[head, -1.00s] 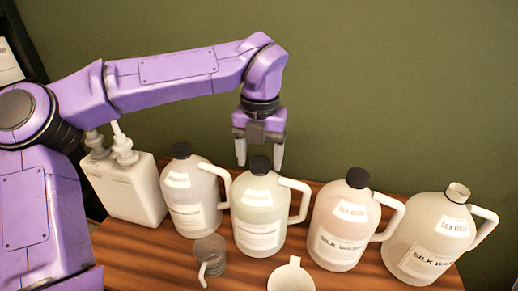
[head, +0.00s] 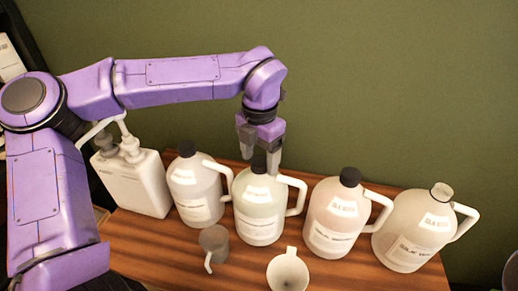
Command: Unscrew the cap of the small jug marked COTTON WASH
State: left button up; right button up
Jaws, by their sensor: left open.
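Several pale jugs with handles stand in a row on a wooden table. A jug with a greenish tint (head: 259,215), second from the left, has a dark cap (head: 258,164). My left gripper (head: 260,160) is open and points down at this cap, with one finger on each side of it in the picture. I cannot tell whether the fingers touch the cap. The small print on this jug is too blurred to read, and I cannot make out COTTON WASH on any jug. My right gripper is not in view.
Capped jugs stand on both sides, one at left (head: 194,192) and one pinkish (head: 334,222). The far right jug (head: 405,235) has an uncapped neck. A white pump container (head: 136,187) stands at far left. A grey cup (head: 214,240) and white funnel-like vessel (head: 288,272) sit in front.

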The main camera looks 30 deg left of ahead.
pick_arm(q)
jog(key=shift+r+m+p, duration=0.15)
jog(key=shift+m+p, duration=2.75)
jog(key=shift+p, duration=0.55)
jog(key=shift+m+p, duration=0.4)
jog(key=shift+f, duration=0.2)
jog(key=c, duration=1.2)
